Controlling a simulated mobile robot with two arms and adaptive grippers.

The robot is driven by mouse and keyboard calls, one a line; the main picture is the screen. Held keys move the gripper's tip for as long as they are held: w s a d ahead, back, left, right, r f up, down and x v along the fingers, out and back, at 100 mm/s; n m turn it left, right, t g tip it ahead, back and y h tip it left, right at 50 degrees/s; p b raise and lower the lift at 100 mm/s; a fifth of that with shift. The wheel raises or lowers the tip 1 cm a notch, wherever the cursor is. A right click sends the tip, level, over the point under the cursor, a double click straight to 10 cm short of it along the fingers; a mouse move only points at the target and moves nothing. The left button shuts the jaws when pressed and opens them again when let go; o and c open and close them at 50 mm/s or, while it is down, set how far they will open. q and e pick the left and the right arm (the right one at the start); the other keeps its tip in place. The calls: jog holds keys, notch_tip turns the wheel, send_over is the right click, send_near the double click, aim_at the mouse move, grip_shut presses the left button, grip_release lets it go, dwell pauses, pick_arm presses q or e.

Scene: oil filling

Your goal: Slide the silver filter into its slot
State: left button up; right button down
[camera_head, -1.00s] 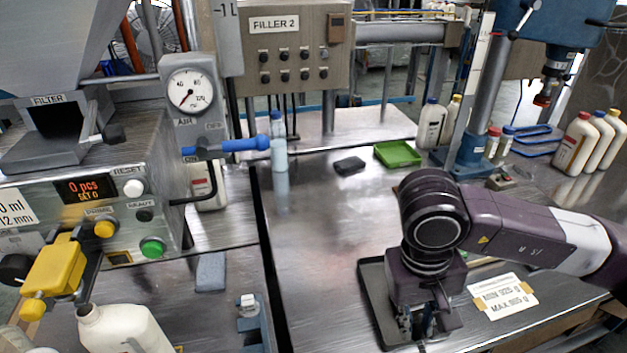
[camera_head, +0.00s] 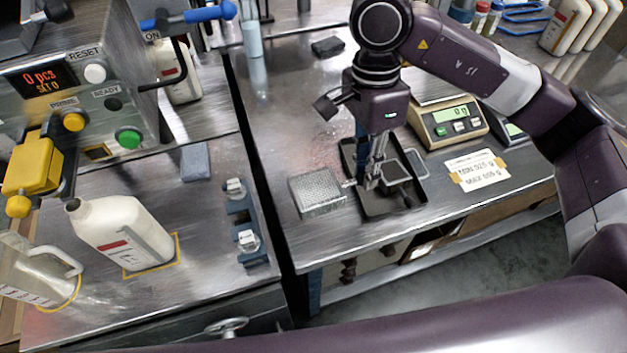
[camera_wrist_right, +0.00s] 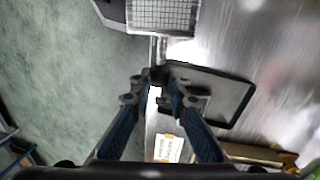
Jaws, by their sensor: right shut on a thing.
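The silver filter (camera_head: 317,190) is a box with a fine mesh top and a short handle on its right side. It is left of the dark tray, over the bench near its front edge; I cannot tell whether it touches the bench. My right gripper (camera_head: 368,184) points down over the tray and is shut on the filter's handle. In the right wrist view, the filter (camera_wrist_right: 160,14) sticks out beyond the fingertips (camera_wrist_right: 157,78). Part of the filter housing (camera_head: 18,35) shows at the top left; its slot opening is not visible. My left gripper is not in view.
The dark tray (camera_head: 408,204) holds dark square pieces. A scale (camera_head: 450,122) and a paper label (camera_head: 476,169) are to the right. A gap separates the bench from the left table, which carries a white jug (camera_head: 120,232), a pitcher (camera_head: 35,275) and a blue holder (camera_head: 243,225).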

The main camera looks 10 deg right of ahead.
jog(key=w+a+r+m+t+y, duration=0.1)
jog(key=w+a+r+m+y, duration=0.1)
jog(key=m, duration=1.5)
jog(key=w+a, duration=0.1)
jog(key=a, duration=0.1)
jog(key=shift+w+a+r+m, duration=0.3)
jog(key=shift+a+r, duration=0.05)
jog(key=shift+a, duration=0.05)
notch_tip(320, 180, down, 19)
jog(key=p, duration=0.3)
jog(key=shift+f, duration=0.3)
jog(key=shift+f, duration=0.15)
